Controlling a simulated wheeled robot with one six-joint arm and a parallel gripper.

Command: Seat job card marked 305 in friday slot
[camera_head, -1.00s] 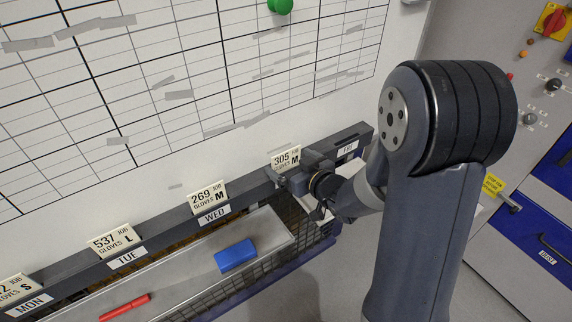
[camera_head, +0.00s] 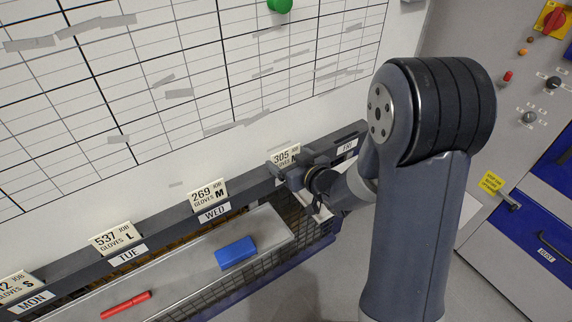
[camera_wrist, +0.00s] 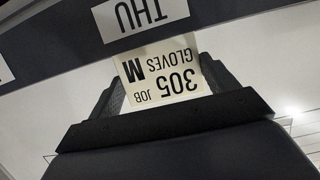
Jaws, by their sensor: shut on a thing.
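The job card marked 305 (camera_head: 283,157), white with black print, stands upright at the rail's Thursday place. In the wrist view the same card (camera_wrist: 163,75) sits between my two jaws, just beside the THU label (camera_wrist: 140,14). My gripper (camera_head: 291,173) is shut on the card and hides its lower part in the head view. Whether the card's lower edge is in the slot or just clear of it, I cannot tell. The FRI label (camera_head: 347,146) is at the rail's right end, right of my gripper, with no card showing above it.
The dark rail (camera_head: 168,214) also holds the cards 269 (camera_head: 207,194) at WED, 537 (camera_head: 113,238) at TUE and another at MON (camera_head: 16,287). A tray below holds a blue block (camera_head: 236,253) and red marker (camera_head: 126,305). The whiteboard (camera_head: 190,140) rises behind.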

